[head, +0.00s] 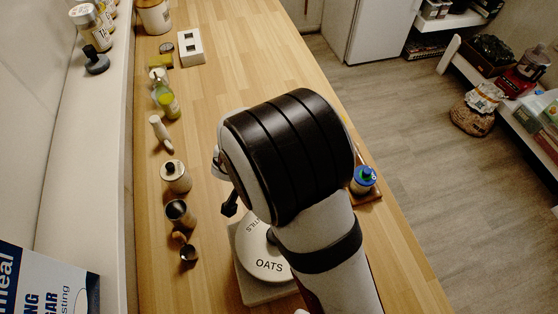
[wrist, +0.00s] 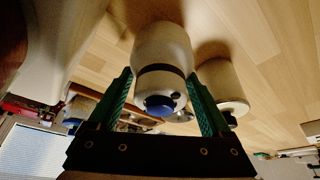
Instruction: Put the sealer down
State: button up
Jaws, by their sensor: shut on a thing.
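My gripper (wrist: 161,78) has its two green fingers on either side of a white, round-bodied thing with a dark band and a blue end. I take it to be the sealer (wrist: 162,52). The fingers are shut on it. The counter shows behind it, at the top of the wrist view. I cannot tell whether the sealer touches the counter. In the head view my arm's dark joint covers the gripper and the sealer.
Small jars and cups, a bottle (head: 166,98) and a white socket block (head: 191,47) line the left side. A blue-lidded jar (head: 363,182) stands right of my arm. The far counter (head: 258,60) is clear.

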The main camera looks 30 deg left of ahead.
jog(key=shift+f, duration=1.2)
jog(key=o, duration=1.6)
jog(key=shift+f, duration=0.1)
jog(key=shift+c, duration=0.2)
